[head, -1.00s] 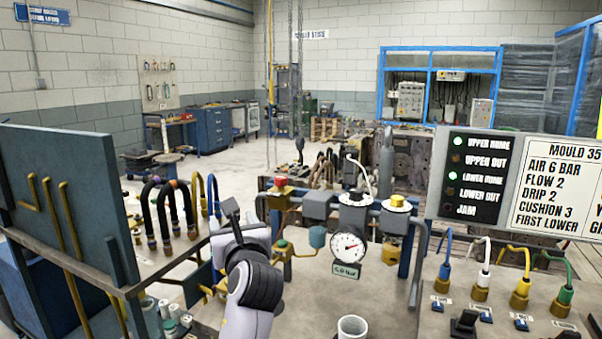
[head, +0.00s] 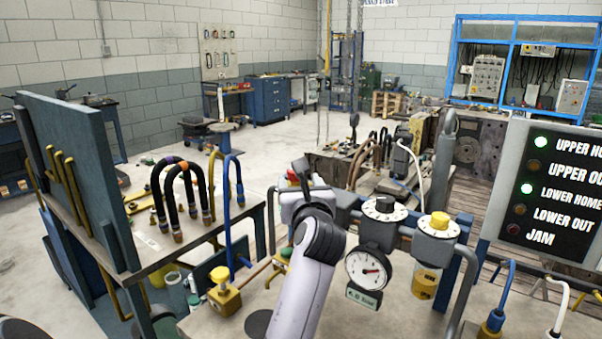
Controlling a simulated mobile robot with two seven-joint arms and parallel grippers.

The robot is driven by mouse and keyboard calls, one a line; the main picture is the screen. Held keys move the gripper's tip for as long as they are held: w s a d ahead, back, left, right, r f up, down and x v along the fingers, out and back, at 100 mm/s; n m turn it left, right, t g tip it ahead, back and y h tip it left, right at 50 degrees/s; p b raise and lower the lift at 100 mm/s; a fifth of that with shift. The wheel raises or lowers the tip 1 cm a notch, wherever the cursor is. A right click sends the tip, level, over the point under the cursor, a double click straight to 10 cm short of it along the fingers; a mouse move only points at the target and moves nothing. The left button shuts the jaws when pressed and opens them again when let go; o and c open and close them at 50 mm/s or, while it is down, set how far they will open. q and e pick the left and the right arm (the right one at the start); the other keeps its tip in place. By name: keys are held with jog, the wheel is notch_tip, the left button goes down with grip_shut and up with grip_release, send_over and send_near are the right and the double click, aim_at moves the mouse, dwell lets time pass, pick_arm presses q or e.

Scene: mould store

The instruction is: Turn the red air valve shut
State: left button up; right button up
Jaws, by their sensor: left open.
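The red air valve (head: 292,176) shows only as a small patch of red at the left end of the grey air pipe. My left gripper (head: 302,172) is in front of it and hides most of it and its body. The jaws are open. I cannot tell whether they are around the valve, touching it or short of it, nor how the valve is turned. My left arm reaches up from the bottom middle. My right gripper is not in view.
Right of the gripper are a pressure gauge (head: 369,269), a white dial (head: 385,208) and a yellow-topped regulator (head: 437,226). A yellow fitting (head: 224,291) stands to the left. Hoses arch over the rack's shelf, and a dark upright panel (head: 78,170) stands far left.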

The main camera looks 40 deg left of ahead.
pick_arm(q)
jog(key=shift+x, duration=2.55)
jog(key=c, duration=1)
